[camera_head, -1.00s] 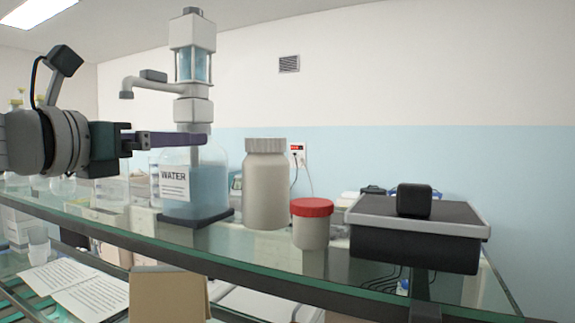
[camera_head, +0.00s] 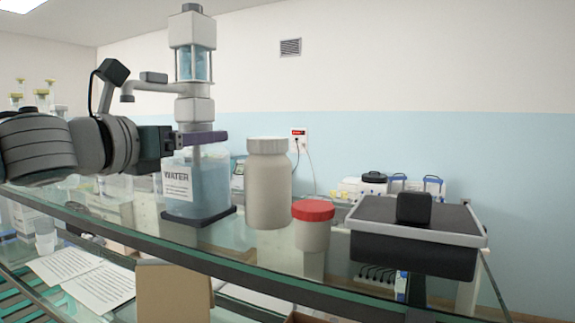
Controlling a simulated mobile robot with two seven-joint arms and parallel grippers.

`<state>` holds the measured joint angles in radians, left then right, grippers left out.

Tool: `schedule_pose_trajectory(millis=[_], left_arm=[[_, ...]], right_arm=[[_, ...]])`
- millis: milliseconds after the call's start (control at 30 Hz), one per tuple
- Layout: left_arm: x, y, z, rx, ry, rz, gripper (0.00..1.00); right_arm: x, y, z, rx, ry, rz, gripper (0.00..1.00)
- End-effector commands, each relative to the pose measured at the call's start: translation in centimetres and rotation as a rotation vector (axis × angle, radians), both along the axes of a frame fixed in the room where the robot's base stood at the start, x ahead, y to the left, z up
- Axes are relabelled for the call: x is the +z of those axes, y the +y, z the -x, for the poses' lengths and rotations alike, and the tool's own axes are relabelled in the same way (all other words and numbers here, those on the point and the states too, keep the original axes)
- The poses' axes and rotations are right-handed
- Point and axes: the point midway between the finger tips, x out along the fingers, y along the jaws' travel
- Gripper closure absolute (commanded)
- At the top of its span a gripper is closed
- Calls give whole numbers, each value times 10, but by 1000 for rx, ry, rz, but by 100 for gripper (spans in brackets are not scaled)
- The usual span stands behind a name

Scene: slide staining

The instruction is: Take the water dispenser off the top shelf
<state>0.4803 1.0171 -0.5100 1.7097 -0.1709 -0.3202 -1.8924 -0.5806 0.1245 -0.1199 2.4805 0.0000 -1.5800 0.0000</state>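The water dispenser (camera_head: 190,188) stands upright on the top glass shelf (camera_head: 262,262). It has a clear bottle of blue liquid labelled WATER, a dark square base, and a tall white pump head with a spout pointing left. My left gripper (camera_head: 210,138) comes in from the left, level with the dispenser's neck just below the pump collar. Its purple finger crosses in front of the neck. The fingers show edge-on, so I cannot tell whether they are closed on the neck. My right gripper is not in view.
A white capped bottle (camera_head: 268,190) stands close to the right of the dispenser. A red-lidded jar (camera_head: 312,228) and a black box with a grey rim (camera_head: 415,245) stand farther right. Papers (camera_head: 85,278) and a cardboard box (camera_head: 173,292) lie lower down. Glassware is at left.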

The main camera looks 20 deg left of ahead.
Motion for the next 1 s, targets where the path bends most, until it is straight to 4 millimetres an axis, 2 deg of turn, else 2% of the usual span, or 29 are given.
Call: schedule_pose_trajectory(millis=[67, 533, 867, 1000], left_arm=[[0, 0, 0, 0, 0, 0, 38], [-2, 0, 0, 1, 3, 1, 91], [2, 0, 0, 0, -1, -1, 93], [9, 0, 0, -2, -4, -3, 93]], right_arm=[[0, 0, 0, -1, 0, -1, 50], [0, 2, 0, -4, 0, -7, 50], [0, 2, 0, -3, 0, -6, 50], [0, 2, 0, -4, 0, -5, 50]])
